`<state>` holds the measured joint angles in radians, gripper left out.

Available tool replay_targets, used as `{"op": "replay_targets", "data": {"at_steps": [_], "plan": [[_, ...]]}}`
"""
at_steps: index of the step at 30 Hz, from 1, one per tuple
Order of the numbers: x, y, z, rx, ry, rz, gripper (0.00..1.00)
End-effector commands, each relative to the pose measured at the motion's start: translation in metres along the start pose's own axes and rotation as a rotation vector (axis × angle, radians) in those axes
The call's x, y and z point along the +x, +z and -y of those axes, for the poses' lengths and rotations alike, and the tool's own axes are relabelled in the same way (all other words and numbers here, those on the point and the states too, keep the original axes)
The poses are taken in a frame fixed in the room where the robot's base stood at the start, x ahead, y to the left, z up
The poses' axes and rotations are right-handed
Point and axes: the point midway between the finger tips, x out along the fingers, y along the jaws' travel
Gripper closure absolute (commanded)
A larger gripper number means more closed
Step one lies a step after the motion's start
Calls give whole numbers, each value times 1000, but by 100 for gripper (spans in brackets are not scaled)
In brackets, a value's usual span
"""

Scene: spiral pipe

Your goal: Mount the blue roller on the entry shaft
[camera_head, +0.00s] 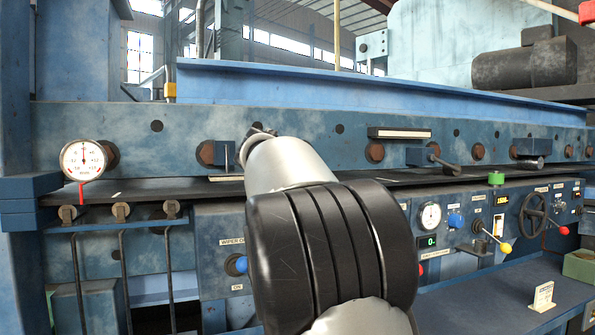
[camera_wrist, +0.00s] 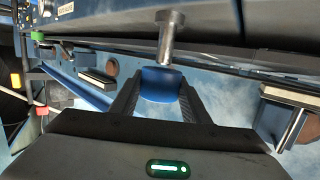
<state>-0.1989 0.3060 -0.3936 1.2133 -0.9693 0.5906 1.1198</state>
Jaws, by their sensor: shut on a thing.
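The blue roller (camera_wrist: 161,88) sits between the two fingers of my gripper (camera_wrist: 160,78) in the wrist view, and the gripper is shut on it. A bare metal shaft (camera_wrist: 168,38) with a wider round end shows just above the roller in that view. The shaft's lower end meets the roller's edge in the picture; I cannot tell whether they touch or whether the shaft is in the bore. In the head view my arm hides the roller and nearly all of the gripper near the blue machine beam.
The blue machine beam (camera_head: 465,133) runs across the view above a dark ledge. A dial gauge (camera_head: 83,160) stands at the left. Small blocks with handles (camera_head: 430,157) stick out along the beam. A control panel with a handwheel (camera_head: 535,213) and coloured knobs is at lower right.

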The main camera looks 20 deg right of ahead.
Motion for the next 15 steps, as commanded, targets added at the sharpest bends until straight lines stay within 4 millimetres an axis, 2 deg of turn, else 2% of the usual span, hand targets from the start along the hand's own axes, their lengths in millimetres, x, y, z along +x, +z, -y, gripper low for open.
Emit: {"op": "replay_targets", "data": {"at_steps": [15], "plan": [[2, 11, 0, 1, 0, -1, 90]]}}
